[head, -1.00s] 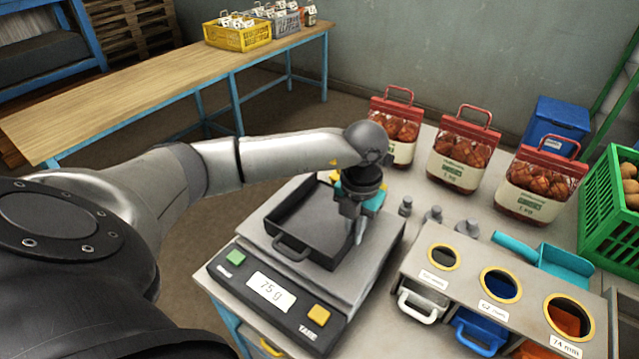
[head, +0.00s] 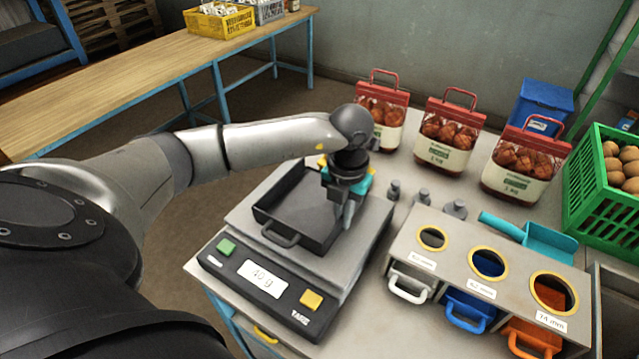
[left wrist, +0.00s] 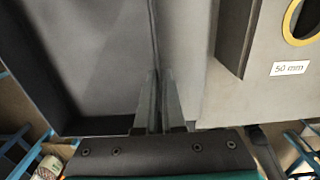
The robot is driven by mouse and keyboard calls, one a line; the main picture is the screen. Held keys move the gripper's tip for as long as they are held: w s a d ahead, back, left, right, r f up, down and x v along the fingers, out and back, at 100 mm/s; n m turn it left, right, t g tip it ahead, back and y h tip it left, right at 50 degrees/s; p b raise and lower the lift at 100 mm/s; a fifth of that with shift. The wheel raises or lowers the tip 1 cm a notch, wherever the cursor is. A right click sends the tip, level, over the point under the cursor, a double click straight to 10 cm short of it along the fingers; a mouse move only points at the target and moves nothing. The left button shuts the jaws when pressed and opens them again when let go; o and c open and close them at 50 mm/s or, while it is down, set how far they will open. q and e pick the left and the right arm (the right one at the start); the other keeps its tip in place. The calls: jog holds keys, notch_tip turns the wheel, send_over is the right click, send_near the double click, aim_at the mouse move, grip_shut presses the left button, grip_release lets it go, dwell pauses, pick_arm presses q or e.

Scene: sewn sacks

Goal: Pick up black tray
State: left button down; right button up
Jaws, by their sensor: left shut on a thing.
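The black tray (head: 298,206) rests on or just over the plate of a weighing scale (head: 258,318); I cannot tell if there is a gap. It is empty, with a loop handle at its front. My left gripper (head: 346,218) points down at the tray's right side, shut on the tray's wall. In the left wrist view the fingers (left wrist: 157,95) pinch that wall, with the tray floor (left wrist: 90,60) to the left. The scale display seems to read 40 g. My right gripper is in no view.
Right of the scale stands a grey sizing box (head: 455,260) with round holes and coloured drawers. Behind are metal weights (head: 423,196), a teal scoop (head: 540,240) and red-topped sacks (head: 447,140). A green crate (head: 600,200) is at far right.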

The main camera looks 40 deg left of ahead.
pick_arm(q)
notch_tip(320, 180, up, 20)
jog(key=shift+p, duration=0.4)
